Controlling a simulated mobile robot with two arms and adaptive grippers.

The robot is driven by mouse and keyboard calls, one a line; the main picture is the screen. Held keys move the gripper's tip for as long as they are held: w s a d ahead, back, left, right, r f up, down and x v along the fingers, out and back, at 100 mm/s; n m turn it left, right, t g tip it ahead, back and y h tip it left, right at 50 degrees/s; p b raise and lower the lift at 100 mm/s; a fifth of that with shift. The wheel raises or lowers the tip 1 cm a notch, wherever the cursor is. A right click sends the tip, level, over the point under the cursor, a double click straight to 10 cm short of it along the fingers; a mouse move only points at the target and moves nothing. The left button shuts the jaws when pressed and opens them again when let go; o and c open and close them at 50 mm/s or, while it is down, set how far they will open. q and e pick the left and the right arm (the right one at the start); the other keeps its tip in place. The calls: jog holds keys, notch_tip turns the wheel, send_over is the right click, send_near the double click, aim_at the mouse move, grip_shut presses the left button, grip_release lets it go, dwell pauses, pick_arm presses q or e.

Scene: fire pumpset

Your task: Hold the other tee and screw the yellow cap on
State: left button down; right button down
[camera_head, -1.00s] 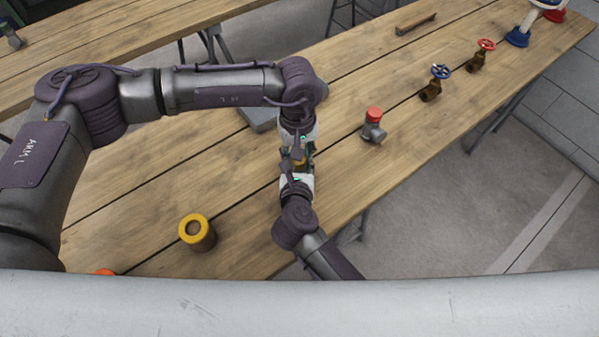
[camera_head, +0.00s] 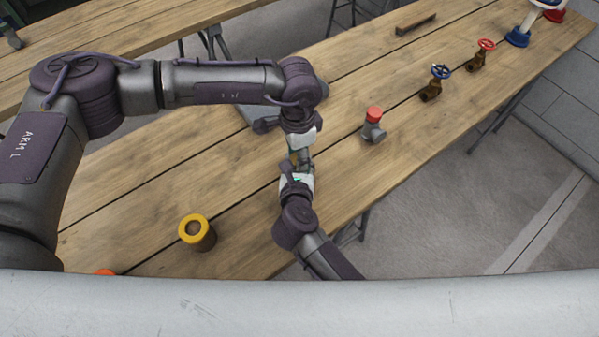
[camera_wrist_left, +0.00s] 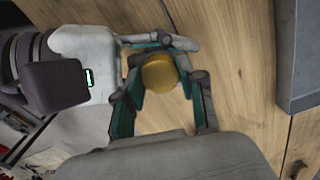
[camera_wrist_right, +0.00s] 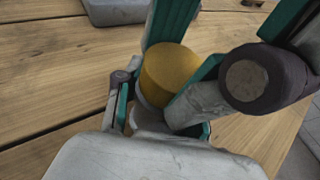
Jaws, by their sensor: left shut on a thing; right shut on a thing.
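The yellow cap (camera_wrist_left: 162,74) sits on top of the grey tee (camera_wrist_right: 148,119), which is mostly hidden by the cap and fingers. My right gripper (camera_head: 298,173) is shut on the tee from the near side and holds it. My left gripper (camera_head: 301,153) reaches in from above and is shut on the yellow cap; its teal fingers also show beside the cap in the right wrist view. Another grey tee (camera_head: 374,133) with a red cap (camera_head: 374,114) stands on the table to the right. I cannot tell how far the yellow cap is threaded.
A grey flat object (camera_head: 256,115) lies behind my grippers. Valves with a blue wheel (camera_head: 440,72) and a red wheel (camera_head: 486,45) stand farther right. A brown bar (camera_head: 416,23) lies behind.

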pick_arm(q)
jog(key=shift+w, duration=0.1)
jog(key=c, duration=0.7)
grip_release()
